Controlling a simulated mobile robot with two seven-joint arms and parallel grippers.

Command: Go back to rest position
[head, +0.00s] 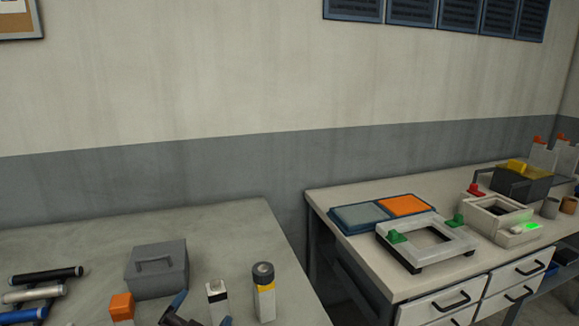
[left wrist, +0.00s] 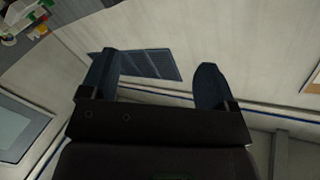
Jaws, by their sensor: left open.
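My left gripper (head: 202,311) shows only at the bottom edge of the head view, with its dark blue fingertips in front of the left table. In the left wrist view its two fingers (left wrist: 158,78) stand wide apart with nothing between them. Behind them are the pale wall and dark wall panels (left wrist: 150,65). Most of my left arm is outside the head view. My right gripper is in neither view. No film reel can be made out.
On the left table (head: 225,230) stand a grey box with a handle (head: 157,270), a yellow-banded cylinder (head: 264,293), an orange-topped item (head: 121,308) and several tubes (head: 45,273). The right bench (head: 340,204) holds a white frame (head: 420,262) and a blue-orange tray (head: 345,225). A gap separates them.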

